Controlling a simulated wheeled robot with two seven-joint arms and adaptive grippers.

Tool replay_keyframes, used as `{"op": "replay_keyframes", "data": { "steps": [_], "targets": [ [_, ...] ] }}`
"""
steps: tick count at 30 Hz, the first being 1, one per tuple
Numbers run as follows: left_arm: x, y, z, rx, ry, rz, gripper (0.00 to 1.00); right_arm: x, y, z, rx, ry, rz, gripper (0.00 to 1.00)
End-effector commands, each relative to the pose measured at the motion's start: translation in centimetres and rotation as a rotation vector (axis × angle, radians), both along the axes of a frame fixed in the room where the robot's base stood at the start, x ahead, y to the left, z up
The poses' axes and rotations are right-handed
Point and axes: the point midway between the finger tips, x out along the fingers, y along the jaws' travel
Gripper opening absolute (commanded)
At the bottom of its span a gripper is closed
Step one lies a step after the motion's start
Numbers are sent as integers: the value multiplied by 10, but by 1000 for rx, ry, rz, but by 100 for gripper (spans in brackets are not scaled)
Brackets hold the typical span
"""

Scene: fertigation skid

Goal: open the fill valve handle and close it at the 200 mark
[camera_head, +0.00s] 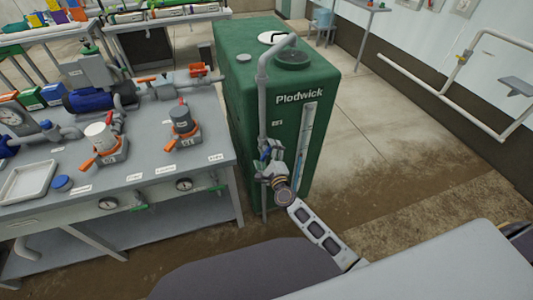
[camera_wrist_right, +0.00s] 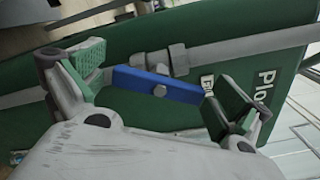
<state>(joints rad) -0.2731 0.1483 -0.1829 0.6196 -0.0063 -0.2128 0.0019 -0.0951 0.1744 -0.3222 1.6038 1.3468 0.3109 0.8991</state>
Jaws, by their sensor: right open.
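The green tank (camera_head: 252,100) marked "Plodwick" stands at the centre of the head view. A grey fill pipe (camera_head: 262,105) runs down its front left edge to a valve. The blue valve handle (camera_wrist_right: 158,86) lies across the space between my right fingers in the right wrist view, and a bit of blue shows in the head view (camera_head: 265,154). My right gripper (camera_head: 270,166) is open around the handle; contact cannot be told. A pale level gauge (camera_head: 305,142) runs down the tank front; its marks and level are too small to read. My left gripper is not in view.
A grey bench (camera_head: 205,150) with pumps, a white tray (camera_head: 28,182) and gauges stands close left of the tank. A wall with a white pipe rail (camera_head: 440,92) is at the right. The floor between tank and wall is clear.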

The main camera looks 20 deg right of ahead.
Motion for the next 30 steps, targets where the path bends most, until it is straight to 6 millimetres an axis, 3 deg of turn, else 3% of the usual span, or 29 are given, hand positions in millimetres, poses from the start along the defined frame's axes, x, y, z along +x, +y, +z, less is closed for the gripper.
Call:
{"op": "replay_keyframes", "data": {
  "steps": [13, 30],
  "targets": [
    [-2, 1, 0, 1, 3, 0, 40, -11, -1, 0, 0, 0, -1, 100],
    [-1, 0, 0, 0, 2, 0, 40, -62, -2, 0, 1, 1, 0, 100]
  ]
}}
